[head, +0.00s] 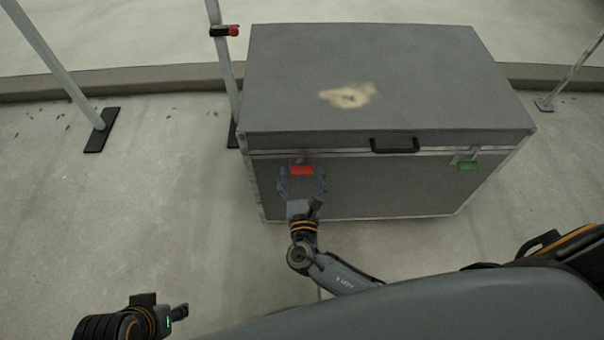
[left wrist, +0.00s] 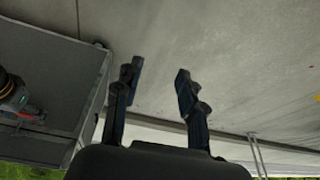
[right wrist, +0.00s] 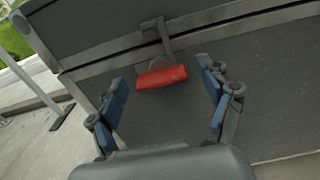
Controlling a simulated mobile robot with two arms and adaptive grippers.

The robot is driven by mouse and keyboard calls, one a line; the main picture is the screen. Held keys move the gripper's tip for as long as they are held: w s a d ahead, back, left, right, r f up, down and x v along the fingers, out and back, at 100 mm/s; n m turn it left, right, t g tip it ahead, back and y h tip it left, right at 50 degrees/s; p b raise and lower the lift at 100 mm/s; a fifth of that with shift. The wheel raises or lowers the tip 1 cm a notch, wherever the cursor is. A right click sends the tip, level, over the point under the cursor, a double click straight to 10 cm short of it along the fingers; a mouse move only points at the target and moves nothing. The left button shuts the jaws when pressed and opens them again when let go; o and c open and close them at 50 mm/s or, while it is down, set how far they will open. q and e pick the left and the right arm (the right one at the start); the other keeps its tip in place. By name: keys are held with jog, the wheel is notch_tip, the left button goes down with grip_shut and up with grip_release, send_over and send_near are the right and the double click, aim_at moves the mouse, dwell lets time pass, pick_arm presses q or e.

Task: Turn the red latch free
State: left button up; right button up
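The red latch (head: 301,170) is on the front of a grey case (head: 440,75), left of the handle, just below the lid seam. It also shows in the right wrist view (right wrist: 162,77), hanging from a metal bracket across the seam. My right gripper (head: 303,182) is open in front of the latch. Its fingers stand on either side of the latch with gaps; I see no contact. My left gripper (left wrist: 160,75) is open and empty in its wrist view, over bare floor. In the head view, the left arm is low at the left, away from the case.
A green latch (head: 467,166) sits on the case's right front. A black handle (head: 394,146) is between the latches. A metal pole with a red clamp (head: 233,31) stands close to the case's left. Another pole (head: 50,60) stands further left.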

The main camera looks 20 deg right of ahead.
jog(key=c, duration=1.1)
